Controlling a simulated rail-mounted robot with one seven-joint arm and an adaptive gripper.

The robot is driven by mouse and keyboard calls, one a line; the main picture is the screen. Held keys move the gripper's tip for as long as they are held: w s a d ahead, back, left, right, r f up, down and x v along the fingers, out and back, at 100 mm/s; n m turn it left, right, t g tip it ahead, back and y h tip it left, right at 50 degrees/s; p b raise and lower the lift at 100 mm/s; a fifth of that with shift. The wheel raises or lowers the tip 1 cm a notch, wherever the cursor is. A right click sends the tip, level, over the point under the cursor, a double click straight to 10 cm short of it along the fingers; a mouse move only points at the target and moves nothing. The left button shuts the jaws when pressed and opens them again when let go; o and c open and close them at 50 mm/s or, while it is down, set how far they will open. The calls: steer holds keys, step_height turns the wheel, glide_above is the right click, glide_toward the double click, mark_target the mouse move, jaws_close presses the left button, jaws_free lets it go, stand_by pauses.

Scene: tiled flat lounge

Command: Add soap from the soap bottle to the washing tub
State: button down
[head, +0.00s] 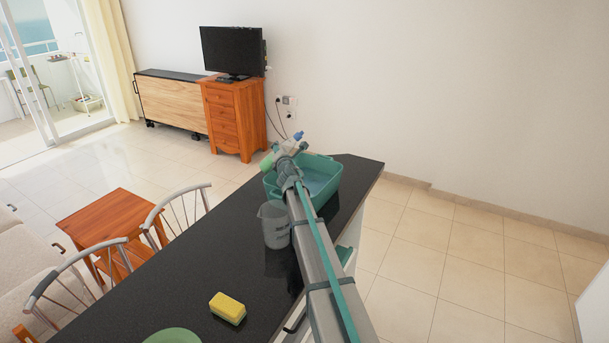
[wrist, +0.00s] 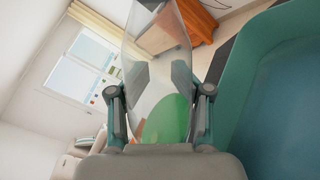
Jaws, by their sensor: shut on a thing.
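The teal washing tub (head: 329,188) stands at the far end of the dark counter, with a blue surface inside. Its wall (wrist: 243,95) fills the right side of the wrist view. My gripper (head: 283,157) is shut on the soap bottle (head: 267,161) above the tub's far left rim. The bottle is tilted well over, with its blue-and-white cap toward the upper right in the head view. In the wrist view the clear bottle (wrist: 158,35), with green liquid inside, lies between my fingers (wrist: 158,80). The cap is out of that view, and no soap stream shows.
A grey translucent jug (head: 275,228) stands on the counter (head: 190,270) just in front of the tub. A yellow sponge (head: 228,308) and a green dish (head: 172,336) lie nearer. Chairs (head: 80,275) and a wooden side table (head: 108,222) stand left of the counter. Open tiled floor lies right.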

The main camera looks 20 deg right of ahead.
steer(key=shift+a+m, duration=0.2)
steer(key=shift+m, duration=0.1)
steer(key=shift+a, duration=0.15)
stand_by(0.5)
steer(key=shift+w+a+f+m+b, duration=0.15)
steer(key=shift+a+f+m+b, duration=0.25)
steer(key=shift+f+m+b, duration=0.55)
stand_by(1.5)
steer(key=shift+w+a+r+m+b, duration=0.1)
steer(key=shift+a+m+b, duration=0.1)
steer(key=shift+m, duration=0.4)
steer(key=shift+s+a+r+m+b, duration=0.1)
steer(key=shift+r+m+b, duration=0.05)
steer(key=shift+m, duration=0.4)
steer(key=shift+w+a+r+m+b, duration=0.1)
steer(key=shift+m+b, duration=0.1)
steer(key=shift+m, duration=0.4)
stand_by(2.8)
